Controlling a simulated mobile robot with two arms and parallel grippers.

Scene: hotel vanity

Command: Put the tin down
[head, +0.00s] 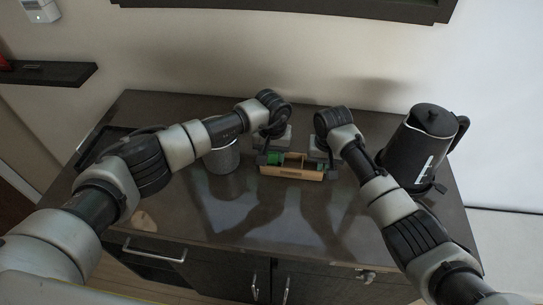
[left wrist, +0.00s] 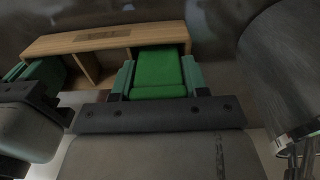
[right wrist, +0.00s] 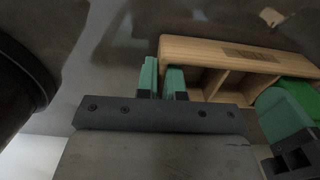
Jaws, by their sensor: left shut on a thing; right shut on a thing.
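A light wooden box with compartments (head: 292,173) sits on the dark vanity top, and its open side shows in the left wrist view (left wrist: 95,41). My left gripper (left wrist: 160,78) is shut on the green tin (left wrist: 158,72), at the end compartment on the box's left in the head view. I cannot tell whether the tin touches the compartment floor. My right gripper (right wrist: 161,80) is shut on the box's other end wall (right wrist: 164,62). In the head view the tin (head: 275,158) is partly hidden by my left gripper.
A grey cylindrical container (head: 222,157) stands close to my left gripper. A black kettle (head: 420,145) stands to the right of my right arm. The vanity top (head: 240,218) in front of the box is clear.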

